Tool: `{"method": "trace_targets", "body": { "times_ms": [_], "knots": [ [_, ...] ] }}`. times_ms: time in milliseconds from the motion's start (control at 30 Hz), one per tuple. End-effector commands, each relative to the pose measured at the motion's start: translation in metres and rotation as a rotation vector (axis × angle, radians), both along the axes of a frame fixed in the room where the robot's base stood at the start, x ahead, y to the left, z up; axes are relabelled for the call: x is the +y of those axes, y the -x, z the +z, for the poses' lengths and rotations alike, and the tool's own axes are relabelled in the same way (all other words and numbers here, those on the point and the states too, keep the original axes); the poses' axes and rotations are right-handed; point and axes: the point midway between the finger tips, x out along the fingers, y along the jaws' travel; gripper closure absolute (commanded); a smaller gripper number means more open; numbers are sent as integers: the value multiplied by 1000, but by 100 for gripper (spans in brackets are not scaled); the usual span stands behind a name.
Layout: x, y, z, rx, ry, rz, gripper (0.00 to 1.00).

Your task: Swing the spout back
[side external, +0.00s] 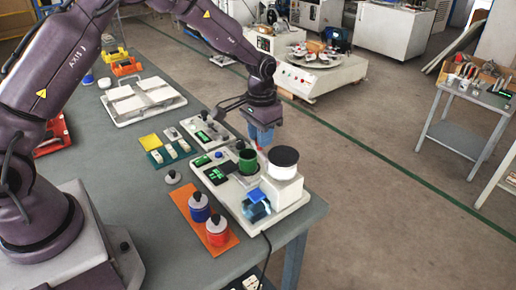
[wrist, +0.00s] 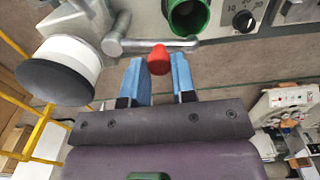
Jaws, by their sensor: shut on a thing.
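The spout (wrist: 133,45) is a grey metal tube on a round pivot, seen in the wrist view. It runs sideways past the mouth of a green cup (wrist: 188,14). A red knob (wrist: 159,58) stands out from the spout towards me. My gripper (wrist: 160,68) has its blue fingers on either side of the knob and is shut on it. In the side view my gripper (side external: 260,142) reaches down near the green cup (side external: 247,161), just behind the white vessel with a black top (side external: 284,163); the spout is mostly hidden there.
The white machine base (side external: 285,205) carries the cup, the vessel and a blue clear block (side external: 257,205). An orange mat (side external: 188,210) with blue and red weighted pots lies to its left. A control box (side external: 207,128) stands behind. The table edge is close on the right.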

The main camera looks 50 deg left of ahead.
Motion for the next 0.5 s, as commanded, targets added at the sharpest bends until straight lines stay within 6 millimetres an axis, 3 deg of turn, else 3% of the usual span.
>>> {"method": "trace_targets", "body": {
  "times_ms": [500],
  "knots": [
    [-5,-8,0,-2,4,-1,92]
  ]
}}
